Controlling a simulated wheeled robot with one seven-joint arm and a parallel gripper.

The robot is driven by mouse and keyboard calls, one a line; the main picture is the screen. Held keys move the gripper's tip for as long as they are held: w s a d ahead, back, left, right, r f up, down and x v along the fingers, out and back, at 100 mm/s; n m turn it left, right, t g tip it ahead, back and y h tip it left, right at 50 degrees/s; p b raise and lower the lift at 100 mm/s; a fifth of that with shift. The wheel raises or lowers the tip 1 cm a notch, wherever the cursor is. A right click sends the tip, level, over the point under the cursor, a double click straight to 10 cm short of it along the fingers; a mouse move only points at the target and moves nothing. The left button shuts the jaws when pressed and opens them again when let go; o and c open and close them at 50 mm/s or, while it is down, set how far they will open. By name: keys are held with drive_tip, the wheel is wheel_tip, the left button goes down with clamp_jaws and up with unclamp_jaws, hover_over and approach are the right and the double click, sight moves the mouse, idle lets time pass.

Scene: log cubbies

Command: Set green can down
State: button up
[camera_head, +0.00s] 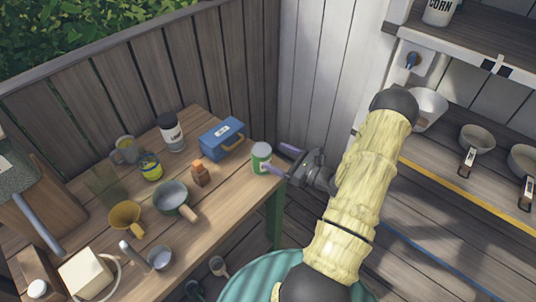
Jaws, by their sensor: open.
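The green can (262,158) stands upright near the right edge of the wooden table (221,204). It has a pale label and a light top. My gripper (280,159) is just to the right of the can, with its purple fingers spread apart. One finger lies near the can's lower right side and the other is farther back. I cannot tell whether a finger touches the can. The can's base looks to be at the tabletop.
A blue box (222,138), an orange-brown block (200,173) and a green-grey pan (172,198) stand left of the can. A yellow cup (126,217) and several other items fill the table's left side. Shelves (480,45) stand at the right.

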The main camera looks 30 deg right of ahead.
drive_tip(key=b+v, duration=0.1)
drive_tip(key=v, duration=0.4)
drive_tip(key=shift+s+d, duration=0.1)
drive_tip(key=shift+s, duration=0.05)
drive_tip(key=s+a+r+n+g, duration=0.2)
drive_tip(key=s+a+n+g, duration=0.2)
drive_tip(key=a+n+g, duration=0.45)
drive_tip(key=s+a+r+n+g, duration=0.2)
drive_tip(key=s+a+n+g, duration=0.1)
drive_tip(key=a+n+g, duration=0.6)
drive_tip(key=s+a+r+n+t+h, duration=0.1)
drive_tip(key=a+r+n+t+h, duration=0.2)
drive_tip(key=r+n+h, duration=0.5)
drive_tip(key=n+t, duration=0.1)
drive_tip(key=n, duration=0.3)
drive_tip(key=shift+a+n+h, duration=0.35)
drive_tip(key=shift+a+h, duration=0.05)
drive_tip(key=shift+c, duration=0.4)
